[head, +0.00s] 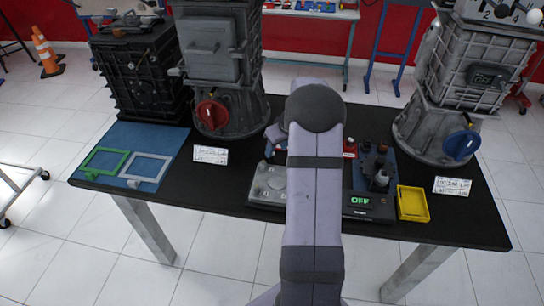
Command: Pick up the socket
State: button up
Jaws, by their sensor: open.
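No socket can be told for certain in the head view. Several small dark and grey upright parts, among them a grey bottle-like one (380,181), stand on a blue surface just right of my arm; one of them may be the socket, but they are too small to tell. My arm reaches up the middle of the picture over the table and hides what lies behind it. My gripper is hidden behind the arm, so its place relative to the parts cannot be seen.
The black table (225,180) holds large grey engine housings along its back. A blue mat (130,137) with a green frame (106,161) and a grey frame (147,168) lies left. A grey plate (269,184), an "OFF" display (361,200) and a yellow tray (413,203) sit near the front.

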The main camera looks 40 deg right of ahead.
aim_at(272, 157)
jog(key=shift+p+x, duration=1)
jog(key=shift+x, duration=1.55)
jog(key=shift+a, duration=0.1)
grip_shut()
